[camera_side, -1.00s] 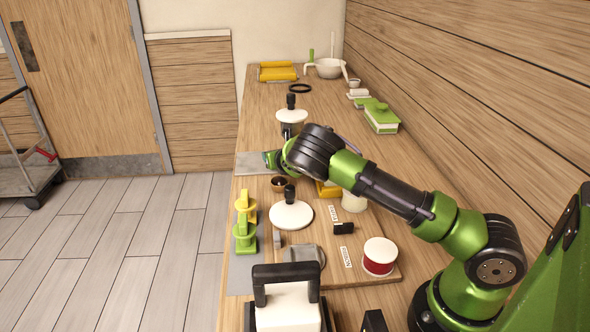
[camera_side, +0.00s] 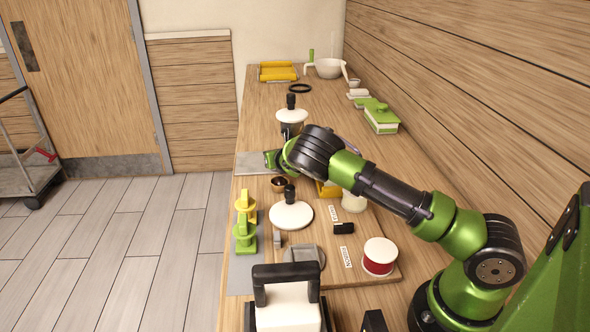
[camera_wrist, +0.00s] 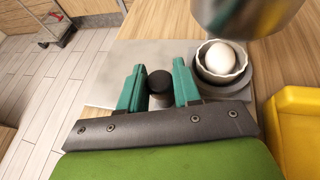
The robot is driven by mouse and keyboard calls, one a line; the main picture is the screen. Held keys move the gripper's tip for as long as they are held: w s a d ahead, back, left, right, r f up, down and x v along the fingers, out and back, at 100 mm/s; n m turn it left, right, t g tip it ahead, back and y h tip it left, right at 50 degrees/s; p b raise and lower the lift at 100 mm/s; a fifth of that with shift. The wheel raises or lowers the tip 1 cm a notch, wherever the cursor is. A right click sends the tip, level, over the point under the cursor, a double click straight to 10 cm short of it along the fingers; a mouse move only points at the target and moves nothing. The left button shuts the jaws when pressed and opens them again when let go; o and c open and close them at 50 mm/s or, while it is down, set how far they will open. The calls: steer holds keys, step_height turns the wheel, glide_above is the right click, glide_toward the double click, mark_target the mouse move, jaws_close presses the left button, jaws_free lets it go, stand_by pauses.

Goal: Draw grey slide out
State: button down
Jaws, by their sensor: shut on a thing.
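In the wrist view my gripper (camera_wrist: 159,68) has its two teal fingers on either side of a small black knob (camera_wrist: 160,82) and is shut on it. The knob stands at a flat grey plate (camera_wrist: 112,70); I cannot tell how they join. The plate, which may be the grey slide, also shows in the side view (camera_side: 250,165), lying at the left edge of the wooden counter. My gripper (camera_side: 270,161) is low over its right part there, and the knob is hidden in that view.
A white ribbed bowl with a white egg-like ball (camera_wrist: 222,58) sits close right of the fingers. A yellow block (camera_wrist: 296,125) lies further right. A white lid with a black knob (camera_side: 291,214) and yellow and green stands (camera_side: 245,220) are nearer the side camera. Floor lies left of the counter.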

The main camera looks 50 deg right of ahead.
steer(key=w+a, duration=0.7)
steer(key=shift+w+a, duration=0.2)
steer(key=shift+w, duration=0.05)
steer(key=c, duration=0.9)
jaws_free()
steer(key=shift+s+a+r, duration=0.1)
steer(key=v, duration=1.6)
steer(key=shift+s+a, duration=0.2)
steer(key=shift+s, duration=0.1)
steer(key=shift+d, duration=0.1)
